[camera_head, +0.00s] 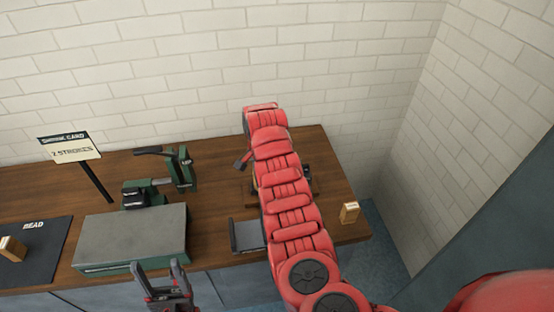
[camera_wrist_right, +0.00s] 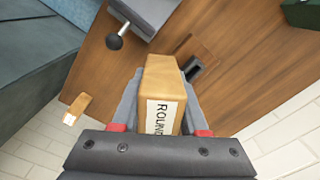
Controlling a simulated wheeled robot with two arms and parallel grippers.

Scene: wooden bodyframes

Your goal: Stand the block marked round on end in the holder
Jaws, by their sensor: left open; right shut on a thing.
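My right gripper (camera_wrist_right: 160,120) is shut on the block marked ROUND (camera_wrist_right: 160,85), a light wooden block with a white label, in the right wrist view. The block is held above the brown table. A small dark upright piece (camera_wrist_right: 193,68) shows just beyond the block; I cannot tell whether it is part of the holder. In the head view, my red right arm hides its own gripper, the block and most of that table spot; wooden and dark parts (camera_head: 309,180) peek out beside it. My left gripper (camera_head: 167,280) is open and empty at the table's front edge.
Another wooden block (camera_head: 349,212) sits near the right table edge. A grey-topped green machine (camera_head: 130,238), a grey tray-like part (camera_head: 247,237) and a sign on a post (camera_head: 70,147) are on the table. A black mat (camera_head: 42,258) bears a block (camera_head: 12,248) at left.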

